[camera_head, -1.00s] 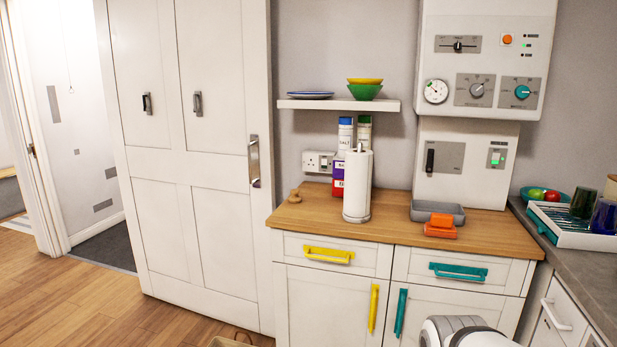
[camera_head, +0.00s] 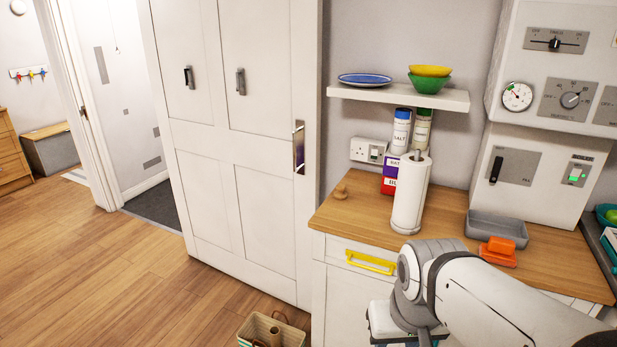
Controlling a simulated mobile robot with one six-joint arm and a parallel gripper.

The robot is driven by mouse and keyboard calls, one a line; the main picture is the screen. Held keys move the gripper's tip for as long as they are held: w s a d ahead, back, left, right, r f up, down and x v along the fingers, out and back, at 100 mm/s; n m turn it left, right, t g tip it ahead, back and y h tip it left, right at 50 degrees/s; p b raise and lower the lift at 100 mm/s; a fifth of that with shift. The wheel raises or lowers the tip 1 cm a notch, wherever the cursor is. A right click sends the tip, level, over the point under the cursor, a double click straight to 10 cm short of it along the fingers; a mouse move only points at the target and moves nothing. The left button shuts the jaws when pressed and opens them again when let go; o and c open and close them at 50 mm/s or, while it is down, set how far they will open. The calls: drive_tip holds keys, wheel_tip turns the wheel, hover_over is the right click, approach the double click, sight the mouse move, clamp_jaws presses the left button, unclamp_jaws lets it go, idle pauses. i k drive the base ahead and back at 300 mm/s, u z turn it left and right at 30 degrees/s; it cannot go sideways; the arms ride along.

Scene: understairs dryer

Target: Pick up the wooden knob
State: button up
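The wooden knob (camera_head: 340,191) is a small light-brown piece on the left end of the wooden worktop (camera_head: 449,218), close to the tall white door panel. It stands apart from the white paper roll to its right. My arm shows at the lower right, in front of the cabinet. Its end points downward near the bottom edge, below and to the right of the knob. The fingers of my gripper are out of the frame or hidden, and nothing touches the knob.
On the worktop stand a paper roll (camera_head: 411,193), a grey tray (camera_head: 497,228) and an orange object (camera_head: 498,251). A shelf (camera_head: 399,95) hangs above. A yellow handle (camera_head: 370,262) sticks out from the drawer. A basket (camera_head: 272,330) is on the floor, which is clear to the left.

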sight(341, 194)
drive_tip(key=u, duration=0.25)
drive_tip(key=i, duration=1.5)
drive_tip(key=z, duration=0.4)
